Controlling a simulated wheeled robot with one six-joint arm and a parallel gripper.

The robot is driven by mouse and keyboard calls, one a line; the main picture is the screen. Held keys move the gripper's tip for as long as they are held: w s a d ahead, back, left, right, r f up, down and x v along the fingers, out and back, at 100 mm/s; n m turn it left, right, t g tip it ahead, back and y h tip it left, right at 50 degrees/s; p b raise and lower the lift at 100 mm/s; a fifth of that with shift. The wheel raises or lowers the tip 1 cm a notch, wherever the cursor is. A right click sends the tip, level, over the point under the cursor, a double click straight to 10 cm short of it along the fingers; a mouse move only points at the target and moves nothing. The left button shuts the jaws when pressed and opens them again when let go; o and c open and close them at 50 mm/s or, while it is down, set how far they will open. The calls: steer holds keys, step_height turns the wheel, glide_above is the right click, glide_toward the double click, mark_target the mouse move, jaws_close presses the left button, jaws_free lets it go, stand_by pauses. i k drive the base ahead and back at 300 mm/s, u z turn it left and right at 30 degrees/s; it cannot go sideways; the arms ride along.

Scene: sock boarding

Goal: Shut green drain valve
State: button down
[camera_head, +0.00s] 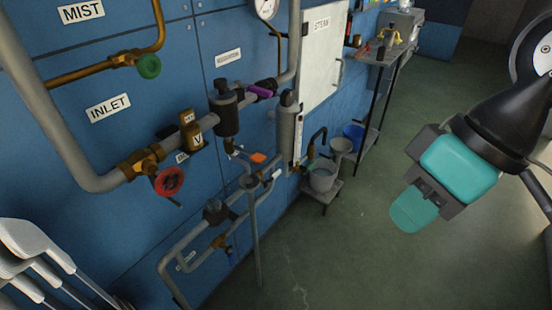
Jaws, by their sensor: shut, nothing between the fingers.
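A round green handwheel (149,66) sits on a brass valve at the upper left of the head view. Its brass pipe runs near the sign "MIST" (81,11), and I see no sign reading "drain" beside it. I cannot tell from its look whether this valve is open or shut. My gripper (413,209) hangs at the right, with teal pads, shut and empty. It is well apart from the panel and from the green handwheel. No other green handle shows clearly.
A red handwheel (169,181) sits on the inlet pipe, with a purple lever (259,91) and an orange handle (258,157) to its right. A bucket (322,175) stands on a low stand. The floor (360,255) is clear.

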mark_target(304, 172)
steer(key=u, duration=0.15)
steer(key=i, duration=1.1)
steer(key=z, duration=0.65)
